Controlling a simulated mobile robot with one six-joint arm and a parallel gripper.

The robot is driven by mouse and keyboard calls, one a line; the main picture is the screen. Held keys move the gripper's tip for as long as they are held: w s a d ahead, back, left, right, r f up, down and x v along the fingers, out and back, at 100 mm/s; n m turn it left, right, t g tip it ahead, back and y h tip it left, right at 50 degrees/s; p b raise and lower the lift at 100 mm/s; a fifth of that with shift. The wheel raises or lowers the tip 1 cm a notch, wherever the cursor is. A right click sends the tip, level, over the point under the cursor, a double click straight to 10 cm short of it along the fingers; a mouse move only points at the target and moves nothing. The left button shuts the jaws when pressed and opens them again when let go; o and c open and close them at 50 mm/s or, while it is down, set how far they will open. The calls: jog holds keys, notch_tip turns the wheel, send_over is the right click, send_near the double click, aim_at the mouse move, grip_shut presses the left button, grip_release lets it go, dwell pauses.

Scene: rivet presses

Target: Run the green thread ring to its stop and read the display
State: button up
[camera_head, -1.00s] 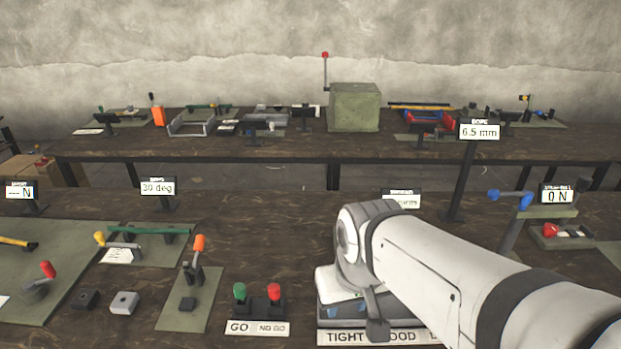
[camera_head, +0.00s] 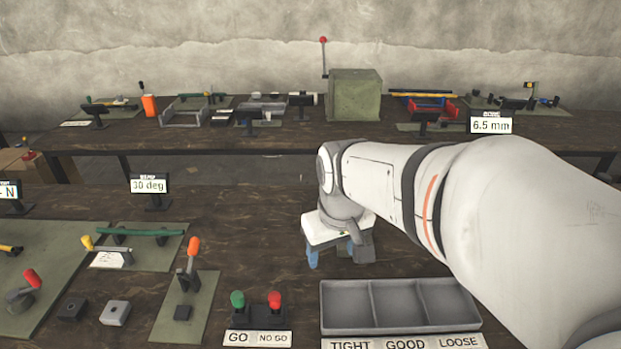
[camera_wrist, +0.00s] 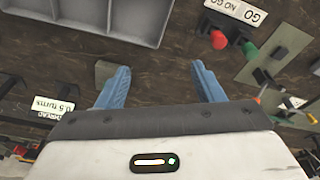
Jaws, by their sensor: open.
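My gripper (camera_head: 334,256) hangs over the bench behind the three-part tray, with its blue fingers pointing down. In the wrist view my gripper (camera_wrist: 160,68) is open, with only bare dark bench showing between the fingers. A small display (camera_wrist: 52,107) reading 0.5 turns stands at the left of the wrist view, beyond the left finger. A grey-green block (camera_wrist: 104,72) lies close beside that finger and is partly hidden by it. I cannot make out a green thread ring for certain.
The grey tray (camera_head: 400,284), labelled TIGHT, GOOD and LOOSE, is empty. An orange-handled lever (camera_head: 193,247) is to the left. Bare bench lies between lever and gripper. My arm hides the right side.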

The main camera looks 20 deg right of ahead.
jog(key=w+d+f+n, duration=0.1)
jog(key=w+d+f, duration=0.1)
jog(key=w+d, duration=0.2)
jog(key=w+d+f+n+g, duration=0.1)
jog(key=w+d+f, duration=0.2)
jog(key=w, duration=0.6)
jog(key=w+d+f+n+g, duration=0.1)
jog(key=w+d+f+n, duration=0.1)
jog(key=w+d, duration=0.5)
jog(key=shift+d+f, duration=0.15)
jog(key=shift+f, duration=0.45)
notch_tip(320, 180, down, 8)
jog(key=shift+r+p, duration=0.1)
jog(key=shift+p, duration=0.4)
jog(key=c, duration=0.9)
jog(key=shift+d, duration=0.15)
jog(key=shift+c, duration=0.3)
